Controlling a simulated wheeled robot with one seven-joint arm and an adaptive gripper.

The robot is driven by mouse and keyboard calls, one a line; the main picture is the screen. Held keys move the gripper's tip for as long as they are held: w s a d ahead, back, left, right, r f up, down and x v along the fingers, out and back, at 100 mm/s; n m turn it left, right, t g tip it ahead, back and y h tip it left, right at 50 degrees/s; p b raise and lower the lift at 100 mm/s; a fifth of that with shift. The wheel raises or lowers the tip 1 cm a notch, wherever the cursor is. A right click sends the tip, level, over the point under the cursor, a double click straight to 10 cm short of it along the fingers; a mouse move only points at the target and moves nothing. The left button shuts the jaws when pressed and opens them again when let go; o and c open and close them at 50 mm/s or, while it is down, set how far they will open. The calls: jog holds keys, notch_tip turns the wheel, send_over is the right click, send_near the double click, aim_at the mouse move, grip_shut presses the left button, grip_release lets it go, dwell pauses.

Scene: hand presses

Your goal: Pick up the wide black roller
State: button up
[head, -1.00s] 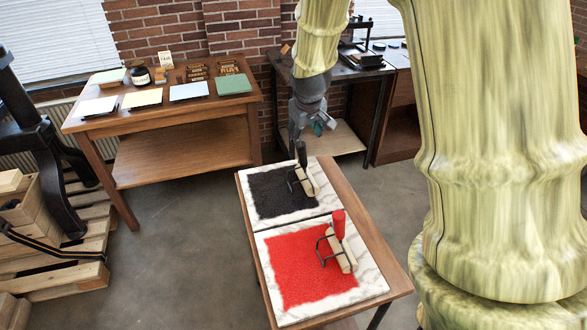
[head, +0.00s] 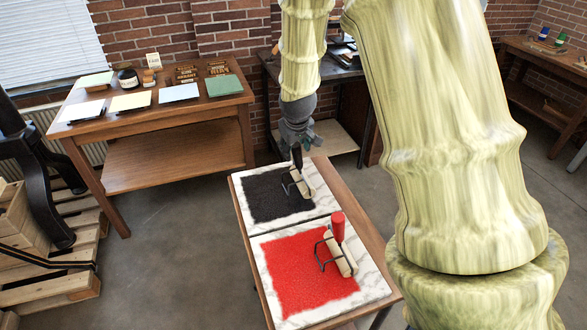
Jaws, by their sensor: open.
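The wide black roller (head: 302,184) rests on the black-inked marble slab (head: 320,203) at the far end of the small table. It has a pale cylinder, a dark wire frame and a dark handle that points up. My gripper (head: 298,146) is open and points down at the top of this handle. It overlaps the handle's upper end in the head view, and I cannot tell whether they touch. A second roller (head: 342,257) with a red handle lies on the red-inked slab (head: 375,285) nearer to me.
A wooden table (head: 180,114) with paper sheets, an ink jar (head: 128,78) and type blocks stands at the back left. A black press (head: 40,175) and wooden pallets are at the left edge.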

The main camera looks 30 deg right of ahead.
jog(key=shift+s+p+x, duration=0.2)
jog(key=shift+p+x, duration=0.7)
jog(key=shift+x, duration=1.85)
jog(key=shift+c, duration=0.2)
jog(key=c, duration=1)
